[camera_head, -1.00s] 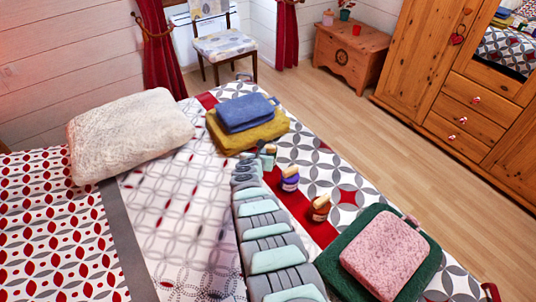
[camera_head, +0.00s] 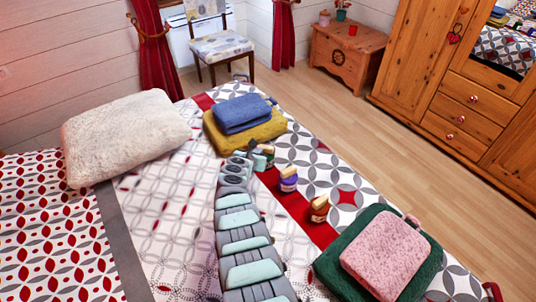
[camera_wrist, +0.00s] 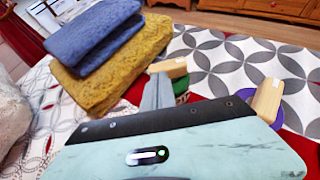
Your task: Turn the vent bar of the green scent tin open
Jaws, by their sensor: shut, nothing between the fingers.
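The green scent tin (camera_wrist: 182,88) stands on the bed, partly hidden behind my gripper in the wrist view. Its pale wooden vent bar (camera_wrist: 168,66) shows just above my fingertips. In the head view the green tin (camera_head: 268,152) shows a little to the right of my gripper (camera_head: 257,155). My gripper, also in the wrist view (camera_wrist: 158,88), is shut and empty, its grey fingers close beside the tin. I cannot tell whether they touch the bar. How far the bar is turned is not clear.
A purple tin (camera_head: 288,179) and a brown tin (camera_head: 319,208) stand nearer along the red stripe. Folded blue (camera_head: 242,113) and mustard (camera_head: 243,134) towels lie behind the green tin. A pink towel (camera_head: 384,256) on a green one (camera_head: 343,268) lies at front right.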

